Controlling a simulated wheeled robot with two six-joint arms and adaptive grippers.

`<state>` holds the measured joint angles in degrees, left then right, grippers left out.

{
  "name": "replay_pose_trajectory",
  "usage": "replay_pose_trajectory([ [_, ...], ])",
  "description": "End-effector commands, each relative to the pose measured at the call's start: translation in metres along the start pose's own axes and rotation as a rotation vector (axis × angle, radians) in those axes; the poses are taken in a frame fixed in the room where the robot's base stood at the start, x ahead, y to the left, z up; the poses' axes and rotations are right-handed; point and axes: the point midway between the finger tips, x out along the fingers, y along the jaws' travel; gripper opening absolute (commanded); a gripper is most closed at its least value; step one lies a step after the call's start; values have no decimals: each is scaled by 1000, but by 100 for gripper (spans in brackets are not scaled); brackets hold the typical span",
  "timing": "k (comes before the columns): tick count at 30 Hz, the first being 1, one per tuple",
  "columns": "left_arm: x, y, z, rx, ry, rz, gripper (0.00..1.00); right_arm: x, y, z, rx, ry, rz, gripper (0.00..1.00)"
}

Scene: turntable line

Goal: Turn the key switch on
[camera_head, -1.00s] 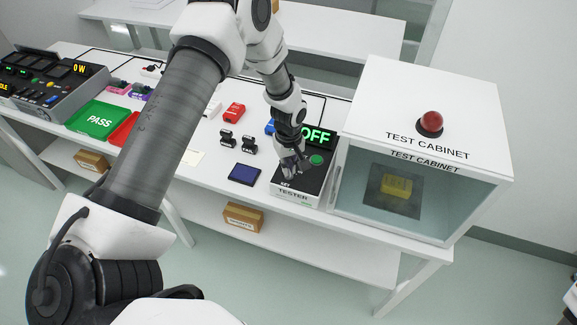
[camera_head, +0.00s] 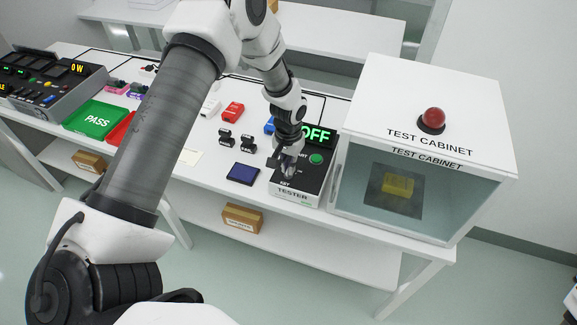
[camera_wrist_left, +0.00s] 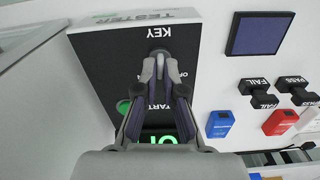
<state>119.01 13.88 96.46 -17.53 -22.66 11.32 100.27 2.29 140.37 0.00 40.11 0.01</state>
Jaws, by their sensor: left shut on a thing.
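The tester (camera_head: 292,195) is a white box with a black top, beside the cabinet. Its green display reads OFF (camera_head: 316,135). A green START button (camera_head: 316,158) sits below the display. My left gripper (camera_head: 287,172) is down at the KEY end of the tester top. In the left wrist view its fingers (camera_wrist_left: 160,80) are shut on the key switch (camera_wrist_left: 160,54), a small grey knob below the KEY label. The fingers hide part of the knob and the marks around it. My right gripper is in neither view.
The glass-fronted test cabinet (camera_head: 420,115) with a red lamp (camera_head: 432,119) stands close on the tester's right. A dark blue pad (camera_head: 243,173) and PASS and FAIL stamps (camera_wrist_left: 275,91) lie to the tester's left. A green PASS tray (camera_head: 96,119) is farther left.

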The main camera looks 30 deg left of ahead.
Motion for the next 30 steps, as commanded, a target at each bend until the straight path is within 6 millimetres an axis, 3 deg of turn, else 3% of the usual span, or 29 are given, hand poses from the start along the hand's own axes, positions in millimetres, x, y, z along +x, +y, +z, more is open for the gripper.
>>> replay_pose_trajectory([
  [18, 3, 0, 4, 538, -12, 3, 0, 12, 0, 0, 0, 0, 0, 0],
  [30, 3, 0, 4, 691, -12, 4, 0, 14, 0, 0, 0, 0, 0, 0],
])
